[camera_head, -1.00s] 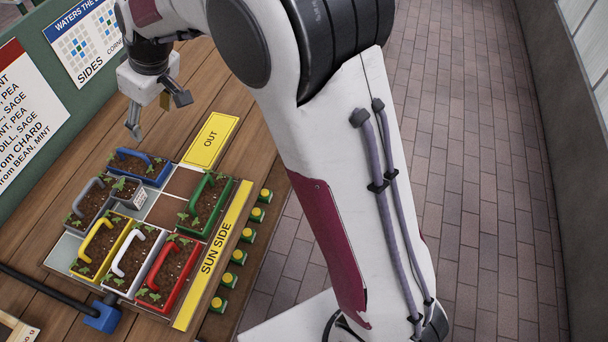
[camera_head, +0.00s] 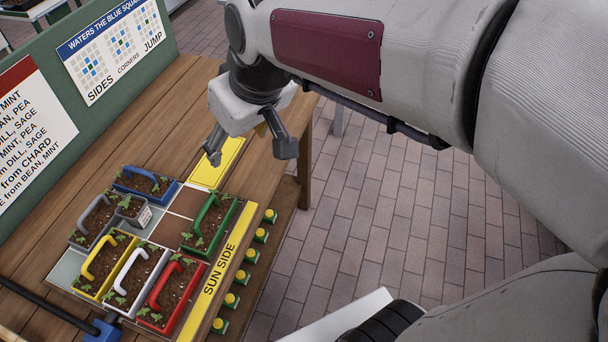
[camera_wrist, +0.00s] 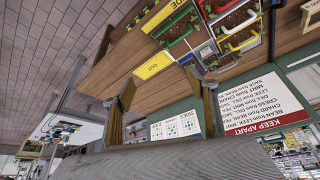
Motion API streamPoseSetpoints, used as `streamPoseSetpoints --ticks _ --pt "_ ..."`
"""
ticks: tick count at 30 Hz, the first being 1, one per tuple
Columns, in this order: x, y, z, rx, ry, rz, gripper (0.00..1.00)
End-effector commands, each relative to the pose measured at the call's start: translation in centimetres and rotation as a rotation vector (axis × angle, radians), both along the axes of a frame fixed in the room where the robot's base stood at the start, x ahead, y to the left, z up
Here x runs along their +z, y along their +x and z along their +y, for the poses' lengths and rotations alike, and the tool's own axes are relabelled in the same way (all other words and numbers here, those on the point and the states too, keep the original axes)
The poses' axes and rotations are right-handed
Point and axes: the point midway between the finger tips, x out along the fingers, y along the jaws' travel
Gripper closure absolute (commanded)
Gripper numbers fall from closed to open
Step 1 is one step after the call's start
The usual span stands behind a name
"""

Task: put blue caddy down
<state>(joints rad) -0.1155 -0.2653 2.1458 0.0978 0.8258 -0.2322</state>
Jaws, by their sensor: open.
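The blue caddy (camera_head: 146,183) sits at the far edge of the tray, with dark soil and its blue handle upright. It also shows in the wrist view (camera_wrist: 193,43). My gripper (camera_head: 246,154) is open and empty, above the table's far right end, up and to the right of the blue caddy and apart from it. In the wrist view the two fingers (camera_wrist: 165,112) are spread with nothing between them.
Bare brown squares lie between. A yellow OUT plate (camera_head: 217,164) is beyond. A green sign board (camera_head: 60,115) stands at left.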

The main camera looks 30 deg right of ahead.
Motion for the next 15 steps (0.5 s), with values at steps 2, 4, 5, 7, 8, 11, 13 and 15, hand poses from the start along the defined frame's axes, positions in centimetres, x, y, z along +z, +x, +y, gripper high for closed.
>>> streamPoseSetpoints --ticks 2,4,5,7,8,11,13,15 --pt "0.2 -1.7 -0.8 -0.029 0.001 -0.008 0.42" --pt "0.2 -3.1 -1.5 -0.056 0.002 -0.012 0.42" --pt "0.2 -3.7 -1.8 -0.067 0.004 -0.014 0.42" --pt "0.1 -5.1 -2.4 -0.092 0.004 -0.017 0.42" --pt "0.1 -5.7 -2.7 -0.105 0.005 -0.019 0.42" --pt "-0.2 -7.7 -3.5 -0.143 0.007 -0.024 0.42" --pt "-0.5 -9.0 -4.1 -0.168 0.008 -0.028 0.42" --pt "-0.8 -10.4 -4.6 -0.196 0.008 -0.033 0.42"
